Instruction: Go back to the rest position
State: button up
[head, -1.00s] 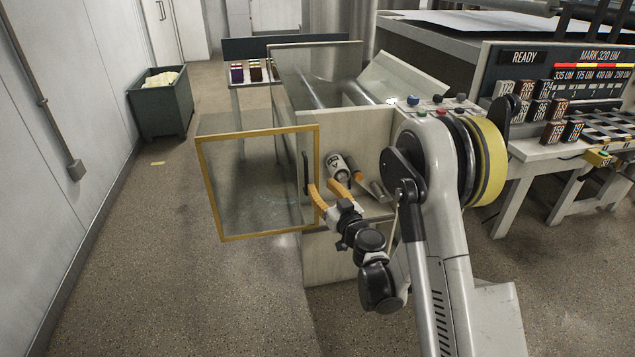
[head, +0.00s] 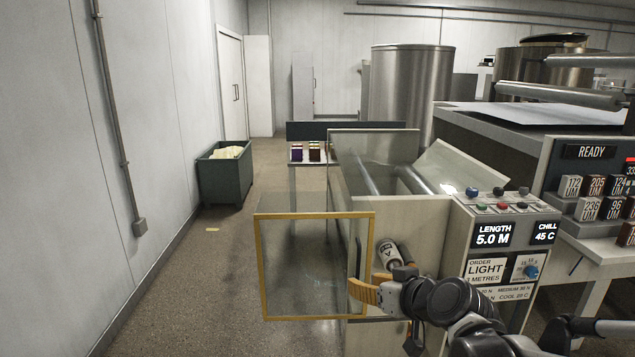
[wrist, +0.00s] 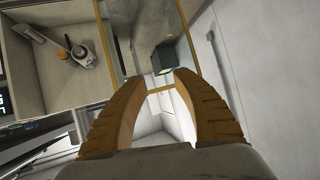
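My gripper (head: 362,293) is in the lower middle of the head view, in front of the open compartment of the coating machine (head: 405,215). Its two orange fingers also show in the wrist view (wrist: 164,78), spread apart with nothing between them. The yellow-framed glass door (head: 262,268) stands open to the left of the compartment. My arm runs along the lower right of the head view and hides part of the machine's front.
The control panel (head: 493,235) reads LENGTH 5.0 M and CHILL 45 C. A green bin (head: 224,180) stands by the left wall. A small table with dark blocks (head: 314,152) is behind the door.

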jog(key=s+d+f+m+g+h, duration=0.1)
jog(key=s+d, duration=0.3)
jog(key=s, duration=0.6)
jog(key=s+d+f+m+g+h, duration=0.2)
jog(key=s+d+f+g+h, duration=0.1)
jog(key=s, duration=0.8)
jog(key=shift+s+d+m+h, duration=0.3)
jog(key=shift+d+h, duration=0.3)
jog(key=shift+d, duration=0.15)
